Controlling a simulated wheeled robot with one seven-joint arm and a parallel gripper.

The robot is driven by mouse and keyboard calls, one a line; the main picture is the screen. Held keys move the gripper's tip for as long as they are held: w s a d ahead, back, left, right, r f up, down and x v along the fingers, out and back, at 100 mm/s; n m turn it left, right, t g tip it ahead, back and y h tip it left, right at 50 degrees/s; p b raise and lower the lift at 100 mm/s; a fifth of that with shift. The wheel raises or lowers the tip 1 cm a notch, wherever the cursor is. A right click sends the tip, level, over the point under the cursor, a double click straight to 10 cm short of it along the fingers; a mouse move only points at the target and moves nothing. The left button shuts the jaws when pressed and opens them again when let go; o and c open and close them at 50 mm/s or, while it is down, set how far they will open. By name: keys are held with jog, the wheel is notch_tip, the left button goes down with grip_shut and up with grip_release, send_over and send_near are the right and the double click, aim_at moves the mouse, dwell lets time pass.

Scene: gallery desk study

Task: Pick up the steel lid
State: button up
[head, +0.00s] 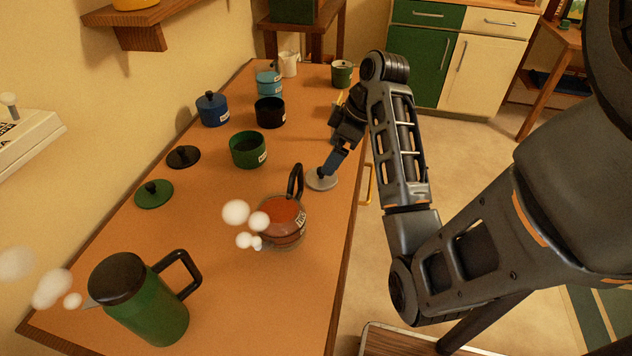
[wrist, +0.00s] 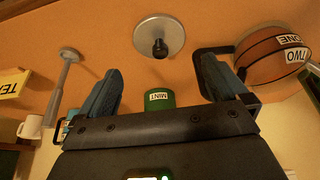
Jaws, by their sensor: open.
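The steel lid (head: 323,184) is a flat grey disc lying on the desk near its right edge in the head view. In the wrist view the lid (wrist: 172,29) lies ahead of the fingers, with a dark knob standing at its middle. My gripper (head: 331,166) is just over the lid in the head view and partly hides it. In the wrist view my gripper (wrist: 162,82) has its two blue fingers spread wide with nothing held between them. The knob sits beyond the fingertips, roughly between them.
A glass teapot (head: 284,232) with a black handle stands close to the lid. A green pot (head: 248,150), a black pot (head: 270,112) and a blue canister (head: 212,109) stand further back. A green jug (head: 145,310) is at the front.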

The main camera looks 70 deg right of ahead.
aim_at(329, 178)
jog(key=shift+b+x, duration=1.45)
jog(key=shift+x, duration=0.1)
jog(key=shift+b+x, duration=0.4)
jog(key=shift+x, duration=1.85)
jog(key=shift+r, duration=0.1)
jog(key=c, duration=0.8)
jog(key=shift+r, duration=0.1)
